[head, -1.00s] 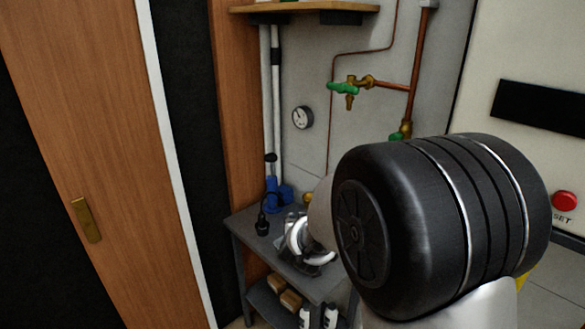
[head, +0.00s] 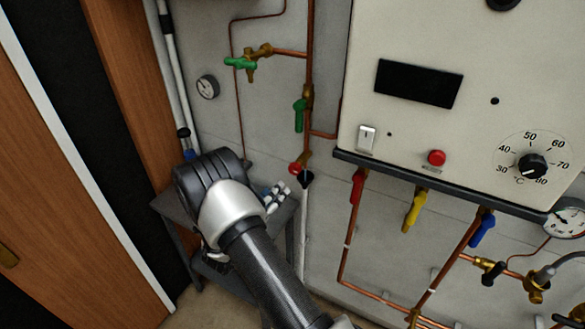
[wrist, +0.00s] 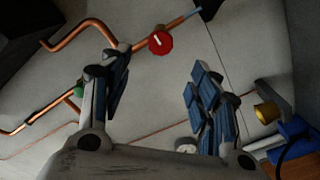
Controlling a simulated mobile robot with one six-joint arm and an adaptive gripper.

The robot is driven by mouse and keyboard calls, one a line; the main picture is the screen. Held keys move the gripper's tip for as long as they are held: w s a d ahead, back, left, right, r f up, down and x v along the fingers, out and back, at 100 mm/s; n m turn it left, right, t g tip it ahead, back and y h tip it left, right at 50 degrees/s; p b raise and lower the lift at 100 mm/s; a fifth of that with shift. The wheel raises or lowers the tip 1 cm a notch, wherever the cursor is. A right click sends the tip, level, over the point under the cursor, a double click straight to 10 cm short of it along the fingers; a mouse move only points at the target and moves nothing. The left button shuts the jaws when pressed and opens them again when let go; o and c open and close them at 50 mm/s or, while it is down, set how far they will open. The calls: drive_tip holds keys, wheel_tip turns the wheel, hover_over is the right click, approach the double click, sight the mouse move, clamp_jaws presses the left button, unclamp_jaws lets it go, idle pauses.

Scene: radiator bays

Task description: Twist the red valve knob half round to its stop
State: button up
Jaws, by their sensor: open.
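The red valve knob (head: 295,168) sits at the lower end of a copper pipe run on the grey wall in the head view. In the wrist view the red knob (wrist: 160,41) is a faceted disc with a short pale mark on its face. My gripper (wrist: 160,72) is open and empty, its blue-padded fingers spread to either side in the wrist view. The knob shows beyond the fingertips, near the top of the picture, not between the pads. In the head view my gripper (head: 276,196) is just below and left of the knob, apparently apart from it.
A black funnel (head: 306,179) on a white pipe is close beside the knob. Green-handled valves (head: 299,114) are above it. A control panel (head: 440,150) with red, yellow and blue levers below stands to the right. A grey bench (head: 170,205) is behind my arm.

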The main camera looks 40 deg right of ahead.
sight(293, 171)
drive_tip(key=x, duration=1.4)
drive_tip(key=shift+a, duration=0.1)
drive_tip(key=c, duration=1.1)
